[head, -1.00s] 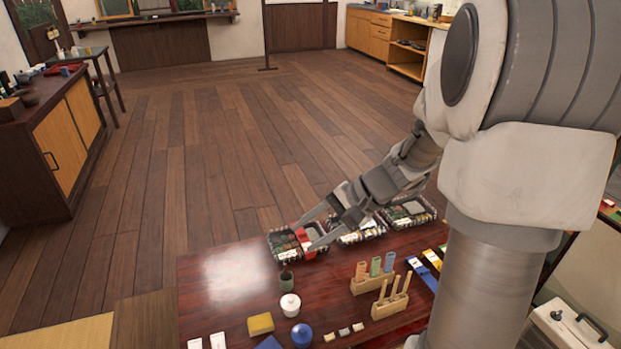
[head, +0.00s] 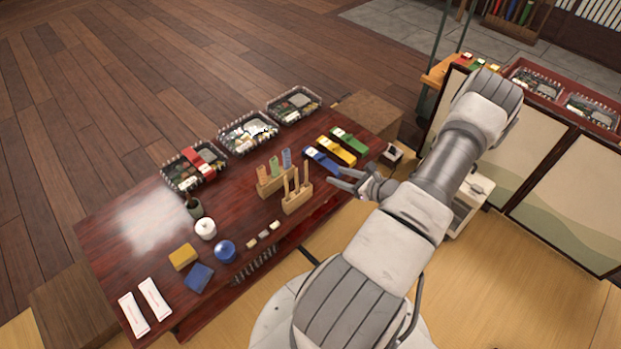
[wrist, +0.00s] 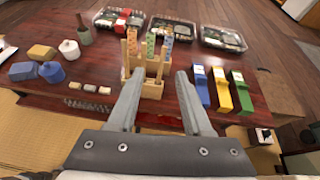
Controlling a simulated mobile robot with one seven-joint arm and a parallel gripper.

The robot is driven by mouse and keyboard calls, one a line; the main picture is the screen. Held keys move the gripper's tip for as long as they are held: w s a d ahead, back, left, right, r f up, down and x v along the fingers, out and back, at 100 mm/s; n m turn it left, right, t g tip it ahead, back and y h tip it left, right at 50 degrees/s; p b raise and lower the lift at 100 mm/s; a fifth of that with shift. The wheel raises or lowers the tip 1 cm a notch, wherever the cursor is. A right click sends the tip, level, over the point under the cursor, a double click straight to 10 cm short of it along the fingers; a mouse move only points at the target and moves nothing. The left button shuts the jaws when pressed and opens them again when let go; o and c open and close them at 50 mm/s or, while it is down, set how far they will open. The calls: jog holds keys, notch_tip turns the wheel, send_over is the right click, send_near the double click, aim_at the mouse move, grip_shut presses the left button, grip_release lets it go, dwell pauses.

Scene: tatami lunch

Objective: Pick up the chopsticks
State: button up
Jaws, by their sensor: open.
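Slim pale wooden sticks, which look like the chopsticks (head: 296,181), stand upright in a light wooden stand (head: 297,204) on the dark red table. I cannot tell from these frames whether each stick is a pair. My gripper (head: 332,177) is open and empty, just right of this stand in the head view. In the wrist view my gripper (wrist: 160,73) has its fingers spread, with the wooden stand (wrist: 152,91) showing beyond and between them. The left finger hides part of the stand and sticks.
Behind the stand is another wooden stand with orange, green and blue patterned tubes (head: 274,165). Blue, yellow and green long boxes (head: 336,149) lie to the right. Bento boxes (head: 248,133) line the far edge. A white jar (head: 205,228) and blue jar (head: 225,251) stand left.

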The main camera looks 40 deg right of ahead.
jog(key=f, duration=0.1)
jog(key=m+b, duration=0.1)
jog(key=b, duration=0.2)
send_near(306, 166)
jog(key=d+f+x, duration=0.1)
jog(key=x, duration=0.4)
jog(key=shift+h, duration=0.3)
jog(key=shift+a+r+b+x, duration=0.15)
jog(key=shift+b+x, duration=0.25)
jog(key=shift+x, duration=0.5)
jog(key=shift+a+b+x, duration=0.15)
jog(key=shift+b+x, duration=0.25)
jog(key=shift+x, duration=0.45)
jog(key=shift+a+r+b+x, duration=0.15)
jog(key=shift+b+x, duration=0.25)
jog(key=shift+x, duration=0.5)
grip_shut()
